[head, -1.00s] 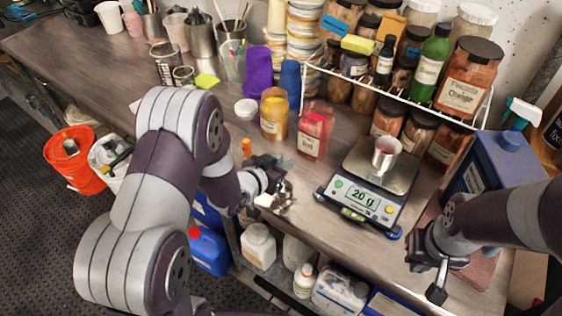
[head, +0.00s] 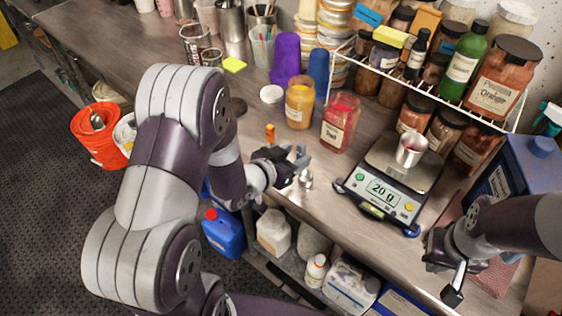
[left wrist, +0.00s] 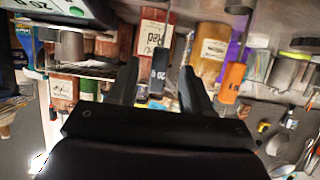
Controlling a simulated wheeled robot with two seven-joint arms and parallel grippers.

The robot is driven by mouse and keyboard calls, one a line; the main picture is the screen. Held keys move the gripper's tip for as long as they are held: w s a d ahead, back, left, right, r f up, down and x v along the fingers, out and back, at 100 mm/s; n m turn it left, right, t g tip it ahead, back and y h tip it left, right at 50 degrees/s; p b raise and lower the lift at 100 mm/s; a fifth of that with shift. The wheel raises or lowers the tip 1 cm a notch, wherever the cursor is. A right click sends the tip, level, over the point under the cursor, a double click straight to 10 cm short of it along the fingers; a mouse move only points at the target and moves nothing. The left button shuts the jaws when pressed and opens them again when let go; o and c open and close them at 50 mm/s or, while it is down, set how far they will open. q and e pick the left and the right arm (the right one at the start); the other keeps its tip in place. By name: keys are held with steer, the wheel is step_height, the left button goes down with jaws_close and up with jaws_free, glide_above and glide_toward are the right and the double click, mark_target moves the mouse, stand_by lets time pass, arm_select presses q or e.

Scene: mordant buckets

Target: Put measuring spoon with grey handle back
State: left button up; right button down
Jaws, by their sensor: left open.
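My left gripper (head: 297,162) is open at the front part of the bench, left of the scale. In the left wrist view its two fingers (left wrist: 164,88) stand on either side of a dark grey upright handle (left wrist: 159,70) with pale markings. This looks like the grey-handled measuring spoon; I cannot tell whether the fingers touch it. A small metal bowl (head: 306,180) shows just below the fingertips in the head view. An orange handle (head: 269,133) stands beside the gripper and also shows in the left wrist view (left wrist: 232,80). My right gripper (head: 448,272) is at the right front; its jaw state is unclear.
The scale (head: 388,188) carries a metal cup (head: 411,150). A red-powder jar (head: 341,122) and a yellow-powder jar (head: 300,103) stand behind my left gripper. A wire rack (head: 430,92) with jars is at the back right. An orange bucket (head: 99,135) stands on the floor.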

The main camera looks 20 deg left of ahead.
arm_select(q)
steer(key=s+a+n+g+y, duration=0.1)
steer(key=s+a+g+y, duration=0.35)
steer(key=s, duration=0.25)
steer(key=s+d+r+n+g, duration=0.2)
steer(key=s+g, duration=0.4)
steer(key=s, duration=0.4)
steer(key=shift+n+g, duration=0.35)
steer(key=shift+n, duration=0.05)
steer(key=shift+w, duration=0.1)
